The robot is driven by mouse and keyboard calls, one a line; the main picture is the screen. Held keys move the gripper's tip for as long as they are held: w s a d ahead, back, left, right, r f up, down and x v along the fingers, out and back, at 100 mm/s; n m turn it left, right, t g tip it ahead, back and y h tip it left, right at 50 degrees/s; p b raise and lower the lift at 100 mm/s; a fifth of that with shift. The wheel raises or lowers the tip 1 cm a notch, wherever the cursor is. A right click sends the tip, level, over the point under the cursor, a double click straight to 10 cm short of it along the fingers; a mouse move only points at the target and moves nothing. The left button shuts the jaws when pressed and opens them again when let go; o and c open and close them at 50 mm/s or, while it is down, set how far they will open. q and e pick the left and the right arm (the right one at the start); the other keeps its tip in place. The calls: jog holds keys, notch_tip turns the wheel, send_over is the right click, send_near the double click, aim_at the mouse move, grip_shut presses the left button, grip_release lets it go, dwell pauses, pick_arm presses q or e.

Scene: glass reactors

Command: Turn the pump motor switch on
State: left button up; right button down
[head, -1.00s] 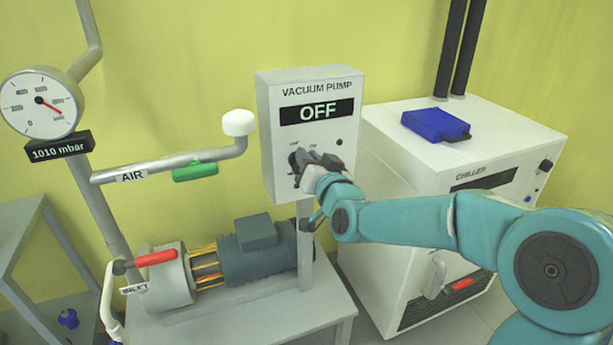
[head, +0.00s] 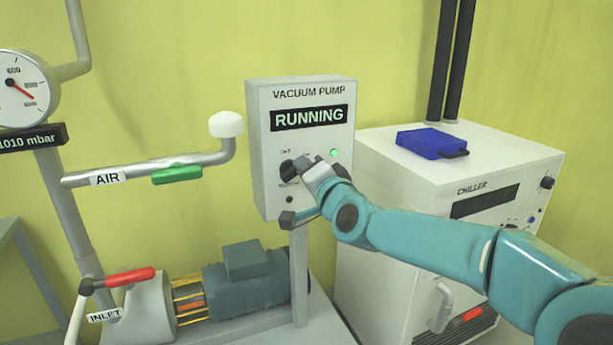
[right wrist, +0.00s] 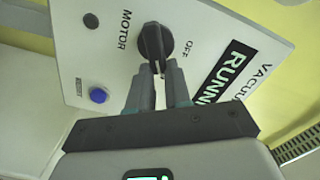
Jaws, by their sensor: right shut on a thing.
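The white vacuum pump box (head: 263,150) stands on a grey post at the middle of the head view. Its display (head: 309,117) reads RUNNING, and a green lamp (head: 334,153) is lit. The black motor switch knob (head: 287,168) is on the box front, partly covered by my gripper. It also shows in the right wrist view (right wrist: 153,42), between the MOTOR and OFF labels. My right gripper (head: 307,171) is shut on the knob. In the right wrist view, its fingertips (right wrist: 157,72) are close together at the knob's end. My left gripper is out of view.
A blue button (right wrist: 98,95) sits beside the knob in the wrist view. The white chiller (head: 385,220) with a blue box (head: 430,144) on top stands at right. The AIR pipe with a green handle (head: 177,175) and the pump motor (head: 245,285) are at left.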

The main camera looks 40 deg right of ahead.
dwell(0.4)
jog(key=c, duration=1.1)
grip_release()
jog(key=shift+w, duration=0.1)
jog(key=shift+o, duration=0.2)
jog(key=p+v, duration=0.1)
jog(key=v, duration=1.5)
jog(key=shift+s, duration=0.25)
jog(key=shift+f, duration=0.1)
